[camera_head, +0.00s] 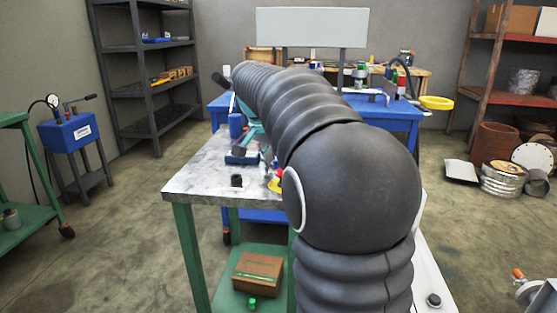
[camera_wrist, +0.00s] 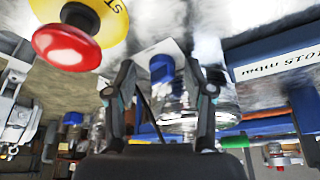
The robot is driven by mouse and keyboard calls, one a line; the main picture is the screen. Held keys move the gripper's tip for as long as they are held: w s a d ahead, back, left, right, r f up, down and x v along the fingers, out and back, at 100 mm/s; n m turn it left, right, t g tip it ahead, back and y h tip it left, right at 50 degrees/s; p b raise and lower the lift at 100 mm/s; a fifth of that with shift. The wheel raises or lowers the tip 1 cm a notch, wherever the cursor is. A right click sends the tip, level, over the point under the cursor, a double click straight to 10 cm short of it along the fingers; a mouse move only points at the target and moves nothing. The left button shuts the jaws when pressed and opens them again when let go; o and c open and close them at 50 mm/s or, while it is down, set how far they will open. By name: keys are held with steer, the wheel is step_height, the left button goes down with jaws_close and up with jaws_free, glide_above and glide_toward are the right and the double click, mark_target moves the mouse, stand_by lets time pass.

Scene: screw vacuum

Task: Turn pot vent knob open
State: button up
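In the wrist view my gripper (camera_wrist: 160,66) is open, its two dark fingers spread apart. A blue knob (camera_wrist: 162,69) shows between the fingers, nearer the left one, with a clear gap on each side. I cannot tell whether it lies at fingertip depth. A shiny, glass-like round vessel (camera_wrist: 222,108), which looks like the pot, shows behind the fingers and is partly hidden by the right one. I cannot tell how the knob is turned. In the head view my arm hides the gripper and the pot.
A red stop button (camera_wrist: 66,47) on a yellow disc (camera_wrist: 112,22) is close at upper left in the wrist view. A blue labelled box (camera_wrist: 275,62) stands at right. In the head view, the grey worktable (camera_head: 200,180) has bare room at its front left.

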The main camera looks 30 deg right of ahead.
steer(key=shift+r, duration=0.1)
steer(key=v, duration=1.1)
steer(key=shift+a+r, duration=0.2)
steer(key=shift+r, duration=0.15)
steer(key=shift+s, duration=0.15)
